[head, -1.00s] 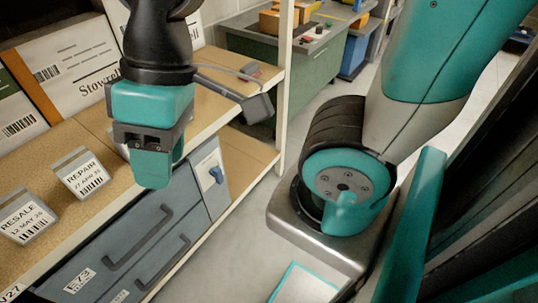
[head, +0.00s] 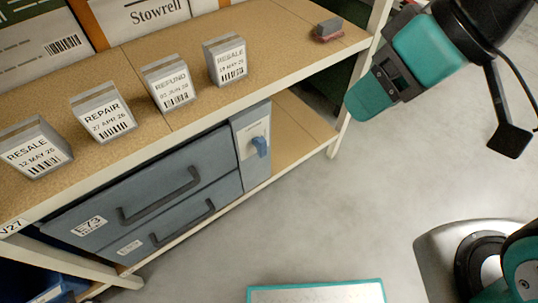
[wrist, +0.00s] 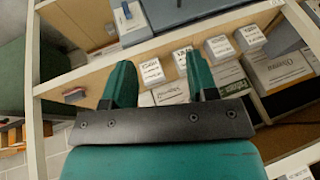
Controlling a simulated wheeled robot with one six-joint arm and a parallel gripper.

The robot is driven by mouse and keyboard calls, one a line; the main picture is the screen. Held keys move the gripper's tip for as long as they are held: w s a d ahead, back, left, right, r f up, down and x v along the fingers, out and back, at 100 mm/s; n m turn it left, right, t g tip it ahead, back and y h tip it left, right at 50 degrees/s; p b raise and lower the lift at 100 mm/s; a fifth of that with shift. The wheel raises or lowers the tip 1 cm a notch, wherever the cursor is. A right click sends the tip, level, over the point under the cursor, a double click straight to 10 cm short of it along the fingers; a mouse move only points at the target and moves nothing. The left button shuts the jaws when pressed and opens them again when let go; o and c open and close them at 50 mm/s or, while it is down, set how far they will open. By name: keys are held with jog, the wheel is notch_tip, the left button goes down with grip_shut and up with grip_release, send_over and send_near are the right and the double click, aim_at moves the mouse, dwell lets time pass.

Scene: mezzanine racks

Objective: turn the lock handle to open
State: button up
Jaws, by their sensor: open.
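The lock handle (head: 260,146) is a small blue lever on a light grey plate (head: 253,137) at the right end of the blue-grey drawer cabinet (head: 150,200). The cabinet stands under the wooden shelf. The handle shows there too, small, near the top edge (wrist: 127,10).
The shelf board (head: 200,50) carries several label blocks, one marked REPAIR (head: 103,117), and a brush-like block (head: 328,29). White boxes (head: 150,15) stand behind.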

jog(key=w+a+f+t+y+b, duration=0.1)
jog(key=w+a+f+t+b, duration=0.2)
jog(key=f+b, duration=1.05)
jog(key=w+f+t+y+b, duration=0.1)
jog(key=w+f+t+b, duration=0.3)
jog(key=f+b, duration=1)
jog(key=t+y+b, duration=0.3)
jog(key=t+b, duration=0.3)
jog(key=b, duration=2.3)
send_near(264, 148)
jog(key=p+x, duration=1)
jog(key=p, duration=1.1)
jog(key=shift+r, duration=0.15)
jog(key=shift+w+a+f+p, duration=0.25)
jog(key=shift+w+a+p, duration=0.15)
jog(key=shift+w+p, duration=0.15)
jog(key=c, duration=0.9)
